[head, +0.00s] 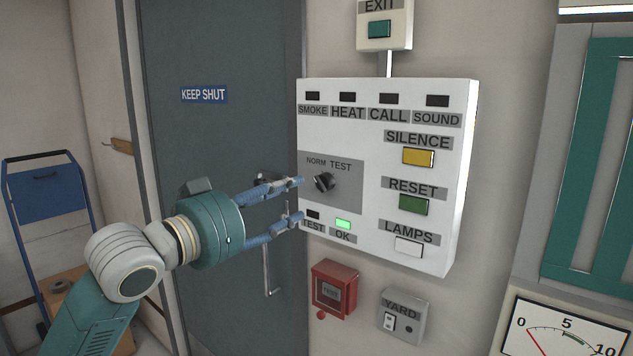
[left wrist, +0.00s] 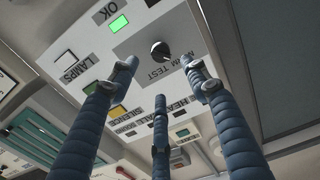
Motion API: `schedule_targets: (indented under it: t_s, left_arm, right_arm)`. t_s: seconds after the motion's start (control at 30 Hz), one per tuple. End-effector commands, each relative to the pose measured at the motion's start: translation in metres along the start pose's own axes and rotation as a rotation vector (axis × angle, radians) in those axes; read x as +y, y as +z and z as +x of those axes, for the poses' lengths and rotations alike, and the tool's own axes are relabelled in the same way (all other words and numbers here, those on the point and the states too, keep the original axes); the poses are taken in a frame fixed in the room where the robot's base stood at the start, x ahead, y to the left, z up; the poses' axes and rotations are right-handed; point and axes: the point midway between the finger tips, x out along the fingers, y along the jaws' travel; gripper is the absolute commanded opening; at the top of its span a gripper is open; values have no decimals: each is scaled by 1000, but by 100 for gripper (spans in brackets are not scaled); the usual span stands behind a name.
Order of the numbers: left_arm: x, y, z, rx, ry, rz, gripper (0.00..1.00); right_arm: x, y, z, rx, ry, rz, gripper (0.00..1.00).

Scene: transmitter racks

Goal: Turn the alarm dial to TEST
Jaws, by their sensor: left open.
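The alarm dial (head: 324,182) is a black knob on a grey plate of the white alarm panel (head: 375,205). NORM and TEST are printed above it; I cannot tell surely which its pointer faces. The dial also shows in the left wrist view (left wrist: 160,50), beyond the fingers. My left gripper (head: 299,199), with blue fingers, is open and empty, just left of the dial, its fingertips apart from the knob. Below the dial, the OK lamp (head: 343,224) is lit green and the TEST lamp (head: 313,214) is dark. My right gripper is not in view.
Yellow SILENCE (head: 418,157), green RESET (head: 413,205) and white LAMPS (head: 408,246) buttons sit right of the dial. Below the panel are a red box (head: 334,288) and a YARD switch box (head: 403,317). A grey door (head: 220,130) with a handle stands left.

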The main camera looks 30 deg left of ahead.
Motion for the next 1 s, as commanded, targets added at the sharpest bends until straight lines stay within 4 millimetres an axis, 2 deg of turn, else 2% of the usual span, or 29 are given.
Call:
schedule_targets:
  t_s: [0.5, 0.7, 1.0]
  left_arm:
    - [-1, -4, 82, 1, -1, -4, 47]
    - [0, 0, 95, 0, 0, 0, 47]
    - [0, 1, 97, 0, 0, 1, 45]
  right_arm:
    - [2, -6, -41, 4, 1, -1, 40]
    - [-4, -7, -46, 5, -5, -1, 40]
    - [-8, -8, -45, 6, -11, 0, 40]
